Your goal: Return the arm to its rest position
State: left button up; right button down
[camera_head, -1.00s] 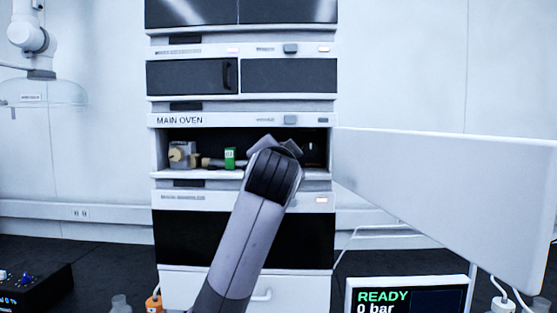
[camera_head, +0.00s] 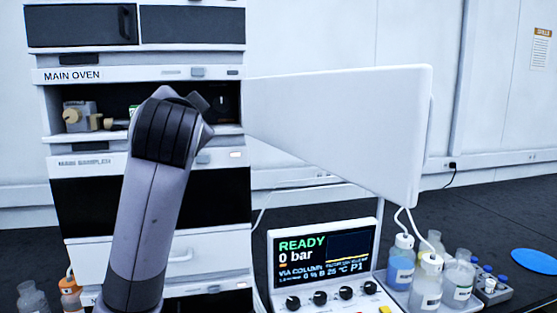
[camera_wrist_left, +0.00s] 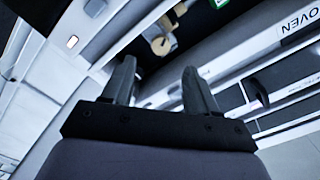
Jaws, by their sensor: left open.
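My left arm (camera_head: 150,220) rises from the bottom left in the head view, its wrist in front of the open main oven (camera_head: 84,88). The wrist hides most of the gripper there. In the left wrist view my left gripper (camera_wrist_left: 157,76) is open, its two dark fingers apart with nothing between them. The oven's front with its label (camera_wrist_left: 295,20) lies beyond the fingers. The right gripper is in neither view.
The white oven door (camera_head: 345,130) stands open to the right of the stack. Below it is a control panel (camera_head: 325,255) reading READY, 0 bar. Several bottles (camera_head: 428,285) stand at the right. A fitting (camera_head: 78,116) sits inside the oven.

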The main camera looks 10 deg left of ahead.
pick_arm(q)
jog(key=s+d+f+g+h, duration=0.1)
jog(key=s+f+g+h, duration=0.2)
jog(key=f, duration=1.4)
jog(key=s+d+f+g+h, duration=0.1)
jog(key=s+f+g+h, duration=0.2)
jog(key=f, duration=1.4)
jog(key=s+d+f+n+g+h, duration=0.1)
jog(key=s+f+g, duration=0.1)
jog(key=s+f, duration=0.55)
jog(key=s+f+n+g, duration=0.1)
jog(key=s+f+g, duration=0.3)
jog(key=s, duration=0.7)
jog(key=s+d+f+g+h, duration=0.1)
jog(key=s+f, duration=0.6)
jog(key=s, duration=0.2)
jog(key=w+d+f+t+h, duration=0.2)
jog(key=w+f+t, duration=0.5)
jog(key=f, duration=0.1)
jog(key=shift+w+d+f, duration=0.15)
jog(key=shift+d+f, duration=0.2)
jog(key=shift+d, duration=0.05)
